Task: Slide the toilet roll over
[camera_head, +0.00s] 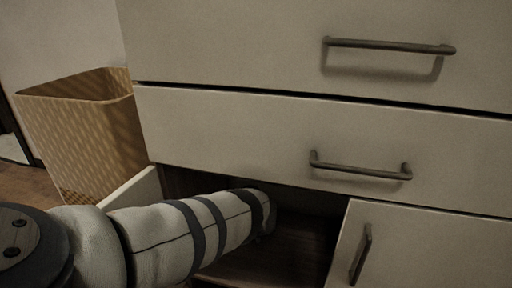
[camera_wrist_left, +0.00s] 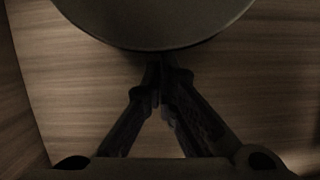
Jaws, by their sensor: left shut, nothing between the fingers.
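A dim, round, grey-green thing with a curved lower edge (camera_wrist_left: 155,22) fills the top of the left wrist view; it may be the toilet roll, but its top is cut off and I cannot be sure. My left gripper (camera_wrist_left: 162,85) is shut and empty, its fingertips close to the lower edge of this round thing. I cannot tell whether they touch it. In the head view my left arm reaches into the dark open lower compartment (camera_head: 290,250), and its gripper is hidden inside. My right gripper is in neither view.
Two closed drawers, upper (camera_head: 230,45) and lower (camera_head: 235,130), hang above the opening. A cabinet door with a handle (camera_head: 430,250) stands right of it, and a white panel (camera_head: 135,190) left. A woven basket (camera_head: 95,135) stands at left. Wood-grain surfaces (camera_wrist_left: 75,75) surround the gripper.

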